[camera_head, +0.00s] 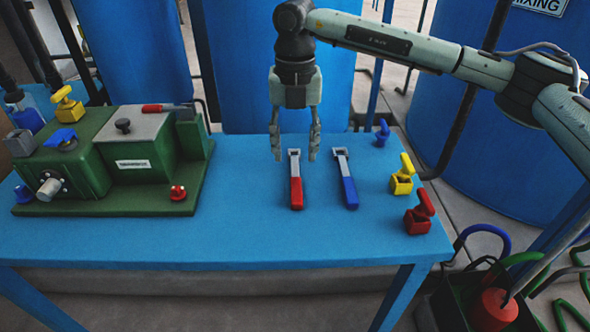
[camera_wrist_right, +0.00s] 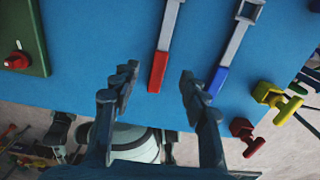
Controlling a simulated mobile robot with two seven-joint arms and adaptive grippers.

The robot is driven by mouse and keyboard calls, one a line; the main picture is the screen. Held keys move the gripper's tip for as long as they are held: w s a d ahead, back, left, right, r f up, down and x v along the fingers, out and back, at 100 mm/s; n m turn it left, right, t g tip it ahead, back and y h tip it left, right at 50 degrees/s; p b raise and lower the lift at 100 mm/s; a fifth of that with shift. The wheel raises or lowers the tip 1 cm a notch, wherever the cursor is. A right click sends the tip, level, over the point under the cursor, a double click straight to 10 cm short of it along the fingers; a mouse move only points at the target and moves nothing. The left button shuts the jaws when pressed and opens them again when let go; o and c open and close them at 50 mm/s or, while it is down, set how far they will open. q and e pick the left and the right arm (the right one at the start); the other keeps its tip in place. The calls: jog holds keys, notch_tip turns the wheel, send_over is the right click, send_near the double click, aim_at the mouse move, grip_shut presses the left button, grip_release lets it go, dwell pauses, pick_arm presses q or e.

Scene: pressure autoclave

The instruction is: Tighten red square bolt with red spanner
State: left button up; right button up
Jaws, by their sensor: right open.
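The red spanner (camera_head: 296,192) lies on the blue table, its grey open end toward the back; it also shows in the wrist view (camera_wrist_right: 158,72). My right gripper (camera_head: 294,154) points down over the spanner, open and empty, with a finger on each side of its line. In the wrist view the fingers (camera_wrist_right: 158,82) stand either side of the red handle, apart from it. The red bolt (camera_head: 178,192) sits on the front right corner of the green autoclave base, and in the wrist view on the green plate (camera_wrist_right: 17,61). My left gripper is out of view.
A blue spanner (camera_head: 349,192) lies just right of the red one. Blue, yellow (camera_head: 403,175) and red (camera_head: 419,214) clamp-like pieces stand along the table's right side. The green autoclave (camera_head: 134,160) fills the left. The table front is clear.

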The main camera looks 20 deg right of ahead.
aim_at(295, 178)
notch_tip(295, 178, down, 3)
jog(key=shift+s, duration=0.1)
jog(key=f, duration=0.2)
jog(key=f+p, duration=0.1)
jog(key=f, duration=0.1)
jog(key=shift+w+d, duration=0.1)
jog(key=shift+w, duration=0.2)
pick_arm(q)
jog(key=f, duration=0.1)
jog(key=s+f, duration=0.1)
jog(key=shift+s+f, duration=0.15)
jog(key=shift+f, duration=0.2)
pick_arm(e)
jog(key=shift+c, duration=0.4)
grip_shut()
